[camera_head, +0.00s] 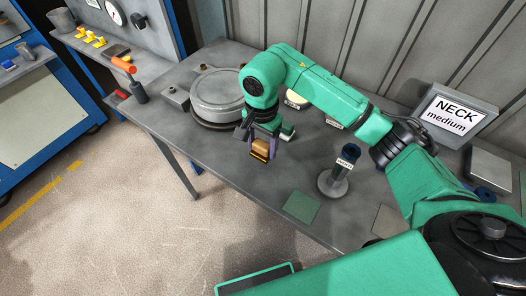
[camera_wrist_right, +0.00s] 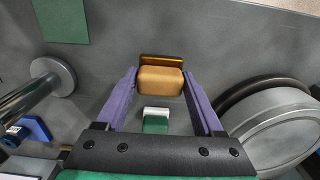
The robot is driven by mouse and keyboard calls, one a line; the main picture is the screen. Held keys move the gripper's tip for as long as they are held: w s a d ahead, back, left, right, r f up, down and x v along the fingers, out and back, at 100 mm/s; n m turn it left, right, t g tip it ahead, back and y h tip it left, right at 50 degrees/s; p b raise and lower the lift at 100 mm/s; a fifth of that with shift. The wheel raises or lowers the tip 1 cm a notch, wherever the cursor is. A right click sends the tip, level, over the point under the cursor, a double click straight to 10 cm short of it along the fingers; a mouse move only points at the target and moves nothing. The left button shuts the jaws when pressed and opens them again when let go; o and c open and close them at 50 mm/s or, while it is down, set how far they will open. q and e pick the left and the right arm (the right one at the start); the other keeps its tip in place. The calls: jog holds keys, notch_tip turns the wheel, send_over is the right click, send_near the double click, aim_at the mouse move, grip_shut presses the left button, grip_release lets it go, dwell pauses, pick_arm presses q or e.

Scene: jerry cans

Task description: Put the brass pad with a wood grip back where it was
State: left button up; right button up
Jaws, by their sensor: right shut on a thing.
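The brass pad with a wood grip (camera_head: 260,149) is between the fingers of my right gripper (camera_head: 262,138) in the head view, above the front part of the grey table. In the right wrist view the tan wood grip (camera_wrist_right: 160,82) sits between the two purple fingers of the right gripper (camera_wrist_right: 160,76), with the brass edge showing beyond it. The right gripper is shut on it. The pad appears held above the tabletop; the exact gap is hard to tell. My left gripper is not in view.
A round grey lidded drum (camera_head: 217,88) stands left of the gripper. A white-and-green block (camera_head: 287,132) is close beside it. A green square (camera_head: 301,207) lies nearer the front edge, by a post on a round base (camera_head: 332,186). A screen (camera_head: 452,112) reads "NECK medium".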

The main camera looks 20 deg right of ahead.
aim_at(261, 155)
notch_tip(261, 155, down, 4)
jog(key=shift+w+a+f+p, duration=0.1)
jog(key=shift+a+f+p, duration=0.05)
jog(key=shift+p, duration=0.4)
jog(key=shift+f, duration=0.2)
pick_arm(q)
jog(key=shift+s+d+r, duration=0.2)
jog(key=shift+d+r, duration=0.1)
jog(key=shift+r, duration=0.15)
pick_arm(e)
jog(key=shift+f+b, duration=0.15)
jog(key=shift+b, duration=0.2)
jog(key=o, duration=1.3)
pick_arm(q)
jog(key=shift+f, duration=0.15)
